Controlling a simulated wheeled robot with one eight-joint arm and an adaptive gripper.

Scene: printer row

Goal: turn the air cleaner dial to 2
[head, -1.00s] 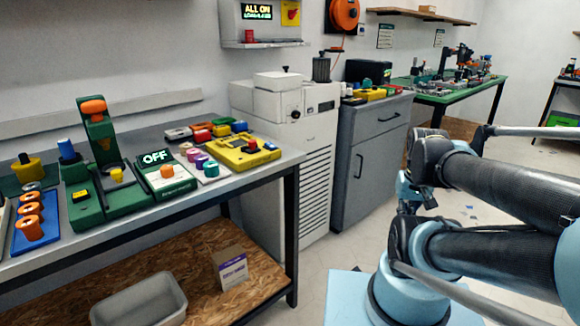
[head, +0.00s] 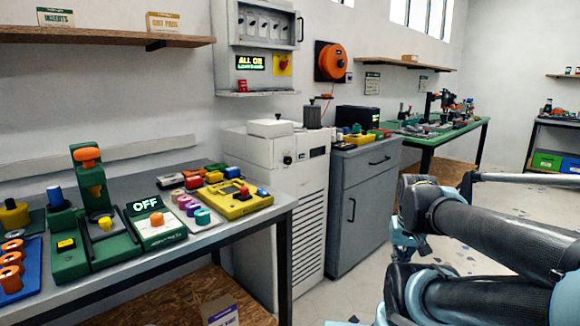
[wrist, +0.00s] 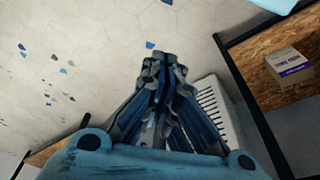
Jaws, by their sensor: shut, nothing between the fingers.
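The air cleaner, a tall white cabinet (head: 312,210) with a louvered front, stands between the workbench and the grey cabinet in the head view. A small black knob (head: 287,160), apparently its dial, sits on the upper front; its setting is too small to read. Part of the louvered white cabinet (wrist: 222,108) also shows in the wrist view, partly behind my gripper. My gripper (wrist: 165,62) is shut and empty, over open floor in the wrist view and apart from the dial. In the head view only my folded arm shows clearly at the right.
The workbench (head: 215,235) at the left carries a green device reading OFF (head: 150,220) and a yellow box (head: 232,200). A grey cabinet (head: 358,205) stands right of the air cleaner. A wall panel (head: 262,45) hangs above. Pale floor lies in front.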

